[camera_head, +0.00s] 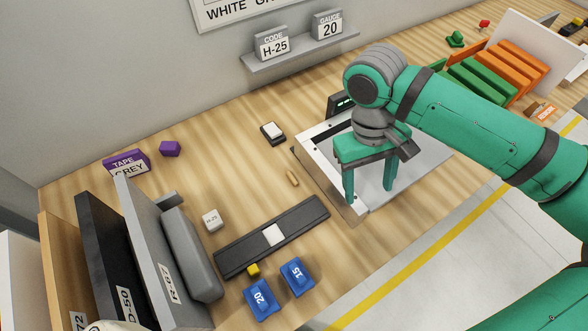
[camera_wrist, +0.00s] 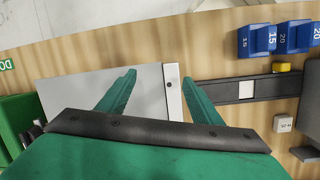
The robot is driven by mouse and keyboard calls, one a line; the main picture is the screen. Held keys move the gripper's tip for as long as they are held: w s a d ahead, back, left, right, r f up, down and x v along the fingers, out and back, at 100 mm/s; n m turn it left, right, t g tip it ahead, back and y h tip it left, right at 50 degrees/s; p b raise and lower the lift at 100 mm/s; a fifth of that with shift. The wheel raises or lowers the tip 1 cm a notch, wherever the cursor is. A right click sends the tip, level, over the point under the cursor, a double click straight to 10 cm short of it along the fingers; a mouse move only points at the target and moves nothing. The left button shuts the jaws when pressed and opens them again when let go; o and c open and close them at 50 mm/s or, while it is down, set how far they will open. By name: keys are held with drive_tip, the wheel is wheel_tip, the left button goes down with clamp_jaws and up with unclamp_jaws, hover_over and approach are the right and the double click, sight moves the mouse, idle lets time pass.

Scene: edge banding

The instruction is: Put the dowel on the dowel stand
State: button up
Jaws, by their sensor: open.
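A small tan wooden peg, which looks like the dowel (camera_head: 292,178), lies on the wooden table in the head view, left of the pale panel and above the dark rail. I cannot make it out in the wrist view. I cannot single out the dowel stand for certain. A green label with the cut-off letters "DO" (camera_wrist: 6,65) shows at the left edge of the wrist view. My gripper (camera_head: 368,188) is open and empty, pointing down over the pale panel (camera_head: 426,156), to the right of the peg. Its two fingers also show in the wrist view (camera_wrist: 159,73).
A dark rail (camera_head: 303,215) with a white block lies left of the panel. Blue blocks (camera_head: 297,277), a yellow piece (camera_head: 253,270) and a white H-25 cube (camera_head: 211,220) are nearby. Upright boards (camera_head: 160,260) stand left; green and orange pieces (camera_head: 522,62) stand right.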

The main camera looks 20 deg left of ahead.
drive_tip(key=w+a+m+t+y, duration=0.1)
drive_tip(key=w+a+m, duration=0.2)
drive_tip(key=a+m, duration=0.6)
drive_tip(key=m+y, duration=0.1)
drive_tip(key=m, duration=0.5)
hover_over(291, 177)
drive_tip(key=f, duration=0.6)
drive_tip(key=shift+s+a+f, duration=0.1)
drive_tip(key=shift+a+f, duration=0.05)
drive_tip(key=shift+a, duration=0.15)
drive_tip(key=shift+d+f, duration=0.2)
drive_tip(key=shift+f, duration=1.1)
drive_tip(key=shift+d+f, duration=0.15)
drive_tip(key=shift+f, duration=1.15)
drive_tip(key=shift+c, duration=0.3)
drive_tip(key=c, duration=1.2)
drive_tip(key=shift+o, duration=0.2)
